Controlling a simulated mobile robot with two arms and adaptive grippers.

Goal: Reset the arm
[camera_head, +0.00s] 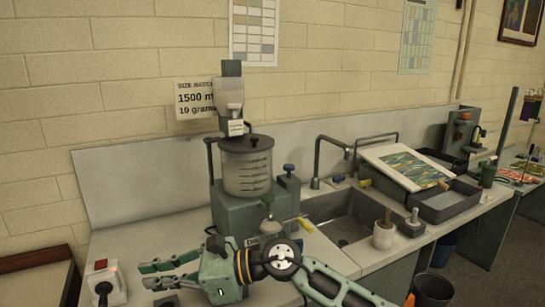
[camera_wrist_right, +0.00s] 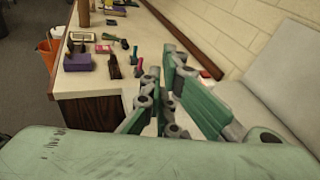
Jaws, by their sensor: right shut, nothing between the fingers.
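My right arm reaches in from the lower right of the head view, over the front of the counter (camera_head: 345,262). Its green and grey right gripper (camera_head: 144,275) points left and is shut, with nothing held. In the right wrist view the same gripper's fingers (camera_wrist_right: 172,75) extend away from the camera, empty, with a counter beyond them. My left gripper is in neither view.
A mixer with a clear vessel (camera_head: 246,172) stands behind my right gripper. A switch box (camera_head: 104,284) sits left of the fingertips. A sink (camera_head: 345,228), a cup (camera_head: 383,236) and a tray (camera_head: 448,204) lie right. The wrist view shows a cluttered worktop with a purple box (camera_wrist_right: 78,63).

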